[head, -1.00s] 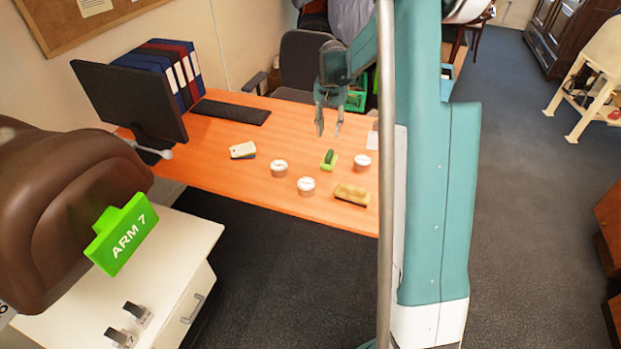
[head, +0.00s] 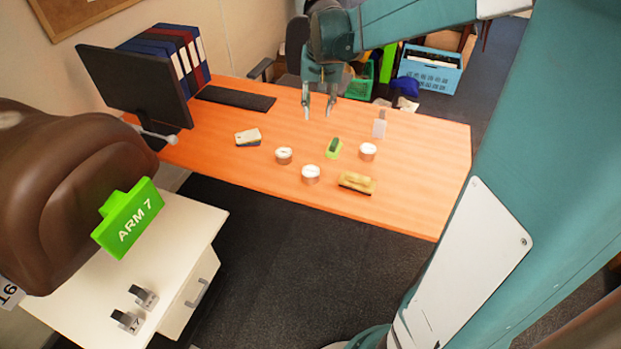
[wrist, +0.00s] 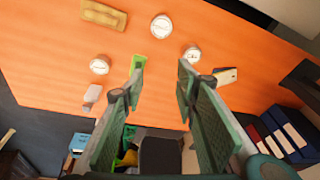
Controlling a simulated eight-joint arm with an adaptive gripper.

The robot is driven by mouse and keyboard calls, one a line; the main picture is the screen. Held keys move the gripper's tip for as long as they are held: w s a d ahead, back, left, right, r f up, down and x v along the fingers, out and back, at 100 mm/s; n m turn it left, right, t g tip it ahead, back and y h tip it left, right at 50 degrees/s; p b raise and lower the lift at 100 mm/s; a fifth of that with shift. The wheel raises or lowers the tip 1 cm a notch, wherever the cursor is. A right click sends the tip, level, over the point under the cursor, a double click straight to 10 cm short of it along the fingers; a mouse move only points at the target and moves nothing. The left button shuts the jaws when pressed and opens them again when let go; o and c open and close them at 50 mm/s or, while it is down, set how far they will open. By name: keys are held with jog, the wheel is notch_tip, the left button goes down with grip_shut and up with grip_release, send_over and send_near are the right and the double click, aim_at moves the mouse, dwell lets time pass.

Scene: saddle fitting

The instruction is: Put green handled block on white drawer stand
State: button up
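The green handled block (head: 333,148) lies on the orange desk among several small items, its darker green handle on top. In the wrist view the block (wrist: 138,60) shows partly behind the left finger's tip. My gripper (head: 318,110) is open and empty, fingers pointing down above the desk, behind the block in the head view. In the wrist view my gripper (wrist: 160,75) has its two fingers wide apart. The white drawer stand (head: 178,235) is at lower left, with a grey drawer handle on its side. Two black-and-white tagged pieces rest on its top.
White round tins (head: 311,174) and a yellow-brown brush-like block (head: 357,182) lie near the green block. A brown saddle-like form with a green "ARM 7" tag (head: 128,218) overhangs the stand's back. A monitor (head: 135,98) stands at the desk's left. The desk's right end is clear.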

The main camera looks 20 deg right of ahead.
jog(key=s+a+r+n+t, duration=0.1)
jog(key=s+a+r, duration=0.2)
jog(key=s+a, duration=0.3)
jog(key=s+a+r+n+t, duration=0.1)
jog(key=s+a+r+n, duration=0.15)
jog(key=s, duration=0.55)
jog(key=s+a+f+n+t, duration=0.1)
jog(key=s+a, duration=0.2)
jog(key=s, duration=0.4)
jog(key=s+a+f+n+t, duration=0.1)
jog(key=s+a, duration=0.3)
jog(key=s, duration=0.3)
jog(key=shift+f+t+y, duration=0.3)
jog(key=shift+f, duration=0.05)
jog(key=shift+a, duration=0.1)
jog(key=o, duration=1)
